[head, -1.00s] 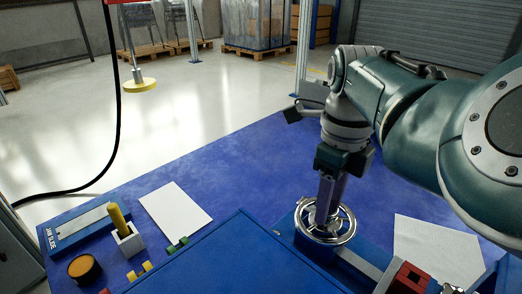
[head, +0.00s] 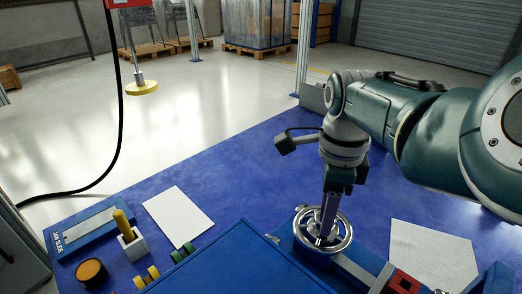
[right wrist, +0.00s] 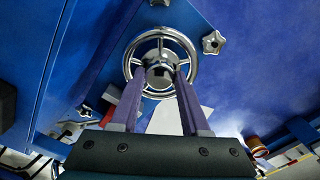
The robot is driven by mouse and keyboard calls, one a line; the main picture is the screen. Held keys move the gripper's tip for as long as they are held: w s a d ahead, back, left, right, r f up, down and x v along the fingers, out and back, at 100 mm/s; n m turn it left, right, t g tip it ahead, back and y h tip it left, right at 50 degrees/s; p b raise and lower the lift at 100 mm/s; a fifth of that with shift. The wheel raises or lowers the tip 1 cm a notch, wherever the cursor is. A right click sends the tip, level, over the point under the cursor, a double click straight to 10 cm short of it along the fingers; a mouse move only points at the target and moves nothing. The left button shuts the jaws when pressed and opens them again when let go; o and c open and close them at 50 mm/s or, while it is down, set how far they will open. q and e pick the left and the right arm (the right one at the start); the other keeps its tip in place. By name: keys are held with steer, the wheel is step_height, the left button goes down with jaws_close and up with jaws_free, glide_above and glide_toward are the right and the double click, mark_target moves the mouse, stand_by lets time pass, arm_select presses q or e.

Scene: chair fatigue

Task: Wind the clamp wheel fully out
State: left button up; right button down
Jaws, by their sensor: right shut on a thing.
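The clamp wheel (head: 348,240) is a shiny spoked metal wheel. It lies on the blue clamp body at the front of the table, right of centre in the head view. My right gripper (head: 326,230) points down into the wheel from above. In the right wrist view, its two purple fingers (right wrist: 160,78) are shut on the wheel's central hub, inside the metal rim (right wrist: 193,62). The fingers and arm hide part of the hub and spokes in the head view. My left gripper is not in view.
A blue panel (head: 235,265) lies left of the wheel. A red block (head: 403,282) and a white sheet (head: 430,250) are to its right. A yellow-handled lever (head: 123,222) and an orange-topped pot (head: 91,271) stand at left. The blue tabletop behind the wheel is clear.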

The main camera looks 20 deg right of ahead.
steer(key=n, duration=0.2)
steer(key=shift+r+n+p, duration=0.1)
steer(key=shift+n+p, duration=0.25)
steer(key=shift+n, duration=0.05)
steer(key=n, duration=0.3)
steer(key=shift+n+p, duration=0.3)
steer(key=shift+p, duration=0.05)
steer(key=n, duration=0.6)
steer(key=shift+p, duration=0.35)
steer(key=n, duration=0.3)
steer(key=shift+w, duration=0.1)
steer(key=n, duration=0.3)
steer(key=shift+n, duration=0.4)
steer(key=n, duration=1.2)
steer(key=shift+a+n, duration=0.1)
steer(key=shift+n, duration=0.2)
steer(key=n, duration=1.2)
steer(key=shift+n, duration=0.4)
steer(key=n, duration=0.5)
steer(key=shift+n, duration=0.3)
steer(key=shift+c, duration=1.9)
jaws_free()
